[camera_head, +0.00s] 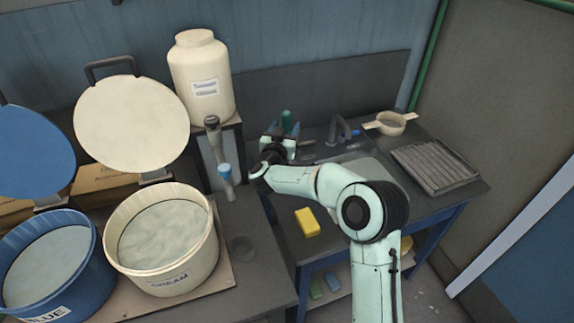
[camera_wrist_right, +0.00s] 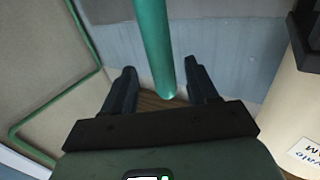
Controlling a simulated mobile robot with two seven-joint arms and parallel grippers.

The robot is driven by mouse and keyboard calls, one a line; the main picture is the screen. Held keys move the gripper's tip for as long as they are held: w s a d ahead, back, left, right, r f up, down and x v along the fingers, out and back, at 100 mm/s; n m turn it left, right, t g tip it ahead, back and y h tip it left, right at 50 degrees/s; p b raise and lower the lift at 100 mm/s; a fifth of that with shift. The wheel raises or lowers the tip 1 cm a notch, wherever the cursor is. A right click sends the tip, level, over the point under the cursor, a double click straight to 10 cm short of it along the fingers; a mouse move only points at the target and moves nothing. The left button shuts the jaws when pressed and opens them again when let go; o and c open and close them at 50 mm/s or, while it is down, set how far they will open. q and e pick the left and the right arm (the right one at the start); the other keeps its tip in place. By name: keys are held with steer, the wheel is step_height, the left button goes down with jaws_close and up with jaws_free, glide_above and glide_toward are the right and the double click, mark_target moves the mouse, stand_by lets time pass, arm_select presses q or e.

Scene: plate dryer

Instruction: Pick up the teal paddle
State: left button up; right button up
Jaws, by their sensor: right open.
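The teal paddle shows as a short teal upright piece (camera_head: 287,119) at my right gripper (camera_head: 286,131) in the head view. In the right wrist view a smooth teal rod (camera_wrist_right: 152,45) comes down from the top edge, and its rounded end lies between the two dark fingers of the right gripper (camera_wrist_right: 160,78). There are visible gaps between the rod and both fingers, so the gripper is open around it. The rest of the paddle is out of frame or hidden behind the gripper. My left gripper is not in view.
A cream tub (camera_head: 115,235) and a blue tub (camera_head: 100,270) stand at the left. A white jar (camera_head: 188,100) stands on a raised stand. A faucet (camera_head: 342,128), a ribbed tray (camera_head: 430,160) and a strainer (camera_head: 391,119) are at the right. A yellow sponge (camera_head: 307,222) lies in front.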

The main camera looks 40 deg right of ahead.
steer(key=x, duration=0.3)
steer(key=shift+w+a+p, duration=0.1)
steer(key=shift+w+p, duration=0.15)
steer(key=shift+p, duration=0.05)
steer(key=shift+s, duration=0.2)
steer(key=shift+r, duration=0.1)
steer(key=c, duration=1)
